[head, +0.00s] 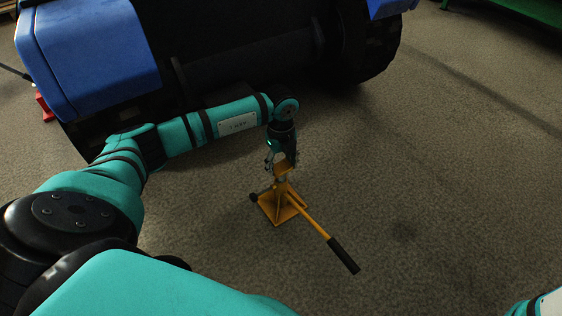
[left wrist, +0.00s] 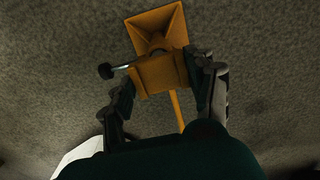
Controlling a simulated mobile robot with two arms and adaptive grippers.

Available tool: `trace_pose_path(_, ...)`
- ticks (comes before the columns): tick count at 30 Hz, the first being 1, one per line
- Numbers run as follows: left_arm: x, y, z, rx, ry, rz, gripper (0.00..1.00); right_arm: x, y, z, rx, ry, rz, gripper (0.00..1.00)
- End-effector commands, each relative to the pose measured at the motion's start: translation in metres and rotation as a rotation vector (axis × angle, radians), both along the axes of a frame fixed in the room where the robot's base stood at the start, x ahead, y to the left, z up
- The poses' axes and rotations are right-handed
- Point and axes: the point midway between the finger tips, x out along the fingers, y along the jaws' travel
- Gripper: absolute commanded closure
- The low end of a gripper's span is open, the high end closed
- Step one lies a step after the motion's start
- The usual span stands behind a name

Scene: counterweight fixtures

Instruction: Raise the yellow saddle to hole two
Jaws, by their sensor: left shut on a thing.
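A yellow stand with a square base (head: 271,209) stands upright on the floor. At its top is the yellow saddle (head: 281,168), which also shows in the left wrist view (left wrist: 157,75). My left gripper (head: 283,163) reaches down from above and is shut on the saddle, with one finger on each side of it in the left wrist view (left wrist: 160,88). A pin with a dark knob (left wrist: 106,71) sticks out beside the saddle. The holes in the post are too small or hidden to tell. My right gripper is out of view.
A yellow bar with a black grip (head: 343,255) slants out from the stand toward the lower right. A large blue machine (head: 95,50) with dark tyres (head: 366,45) stands behind. The floor to the right is clear.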

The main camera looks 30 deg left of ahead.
Motion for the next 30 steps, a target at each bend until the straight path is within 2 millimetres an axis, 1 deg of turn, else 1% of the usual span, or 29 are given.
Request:
trace_pose_path(6, 0.0, 0.0, -0.001, 0.0, 0.0, -0.001, 1.0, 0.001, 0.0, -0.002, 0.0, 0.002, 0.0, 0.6)
trace_pose_path(7, 0.0, 0.0, -0.001, 0.0, 0.0, -0.001, 0.43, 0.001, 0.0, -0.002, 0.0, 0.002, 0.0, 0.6)
trace_pose_path(12, 0.0, 0.0, -0.001, 0.0, 0.0, -0.001, 0.21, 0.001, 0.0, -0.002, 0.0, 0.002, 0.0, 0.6)
trace_pose_path(13, 0.0, 0.0, -0.001, 0.0, 0.0, -0.001, 0.19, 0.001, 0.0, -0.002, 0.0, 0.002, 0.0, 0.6)
trace_pose_path(20, 0.0, 0.0, -0.001, 0.0, 0.0, -0.001, 0.19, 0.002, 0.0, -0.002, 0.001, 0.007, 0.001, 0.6)
trace_pose_path(23, 0.0, 0.0, 0.003, -0.001, -0.002, -0.001, 0.19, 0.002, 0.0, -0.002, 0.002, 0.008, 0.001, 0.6)
trace_pose_path(26, 0.001, 0.0, 0.015, -0.001, -0.004, -0.001, 0.19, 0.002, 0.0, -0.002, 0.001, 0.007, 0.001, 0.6)
trace_pose_path(30, 0.001, 0.0, 0.044, 0.0, -0.006, -0.001, 0.19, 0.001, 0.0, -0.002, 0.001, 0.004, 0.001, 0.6)
